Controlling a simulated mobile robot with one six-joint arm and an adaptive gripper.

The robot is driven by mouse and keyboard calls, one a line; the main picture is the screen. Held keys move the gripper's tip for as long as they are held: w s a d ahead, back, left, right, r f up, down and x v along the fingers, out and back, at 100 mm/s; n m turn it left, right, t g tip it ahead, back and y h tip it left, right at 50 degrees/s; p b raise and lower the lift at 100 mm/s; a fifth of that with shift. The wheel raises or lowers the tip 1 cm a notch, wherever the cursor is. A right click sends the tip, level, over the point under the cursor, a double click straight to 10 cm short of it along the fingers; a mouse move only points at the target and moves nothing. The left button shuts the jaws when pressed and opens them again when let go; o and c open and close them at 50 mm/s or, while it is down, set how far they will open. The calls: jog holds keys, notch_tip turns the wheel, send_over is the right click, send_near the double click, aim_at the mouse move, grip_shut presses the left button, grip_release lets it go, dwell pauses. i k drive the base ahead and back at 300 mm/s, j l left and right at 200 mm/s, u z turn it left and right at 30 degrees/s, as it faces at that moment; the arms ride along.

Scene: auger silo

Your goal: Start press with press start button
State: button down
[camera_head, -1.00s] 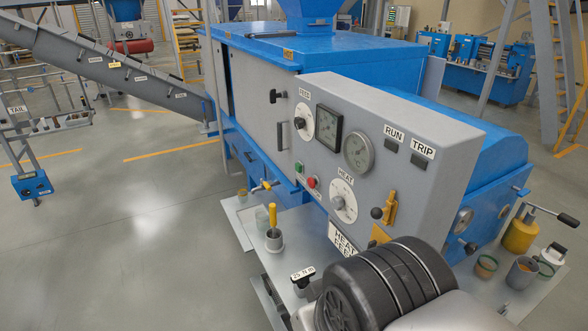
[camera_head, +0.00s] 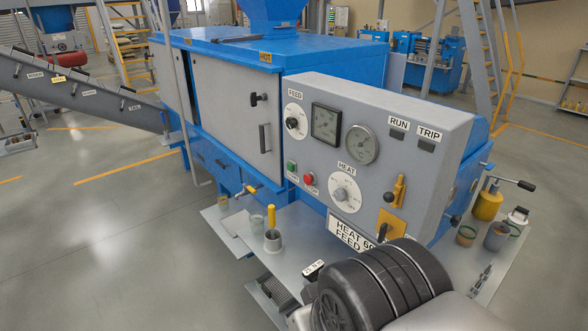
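The press is a blue machine with a grey control panel (camera_head: 385,130) facing me. A small green button (camera_head: 291,166) sits low on the panel's left side, with a red button (camera_head: 308,179) just right of it. The small labels under both are too blurred to read for certain. The green button is likely the start button. My arm's black, rounded link fills the bottom centre, in front of the panel's lower edge. My gripper is not in view.
The panel also has a FEED knob (camera_head: 295,121), a HEAT knob (camera_head: 344,194), two gauges, RUN and TRIP lamps and a yellow lever (camera_head: 397,191). A grey shelf (camera_head: 228,222) below holds a yellow-handled tool (camera_head: 272,229) and several cups. Open floor lies left.

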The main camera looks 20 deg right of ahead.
aim_at(290, 167)
jog(key=i+j+z, duration=0.2)
jog(key=z, duration=0.15)
jog(key=i+j+z, duration=0.5)
jog(key=j+z, duration=0.25)
jog(key=i+j+z, duration=0.15)
jog(key=j+z, duration=0.2)
jog(key=i+j+z, duration=0.1)
jog(key=j+z, duration=0.25)
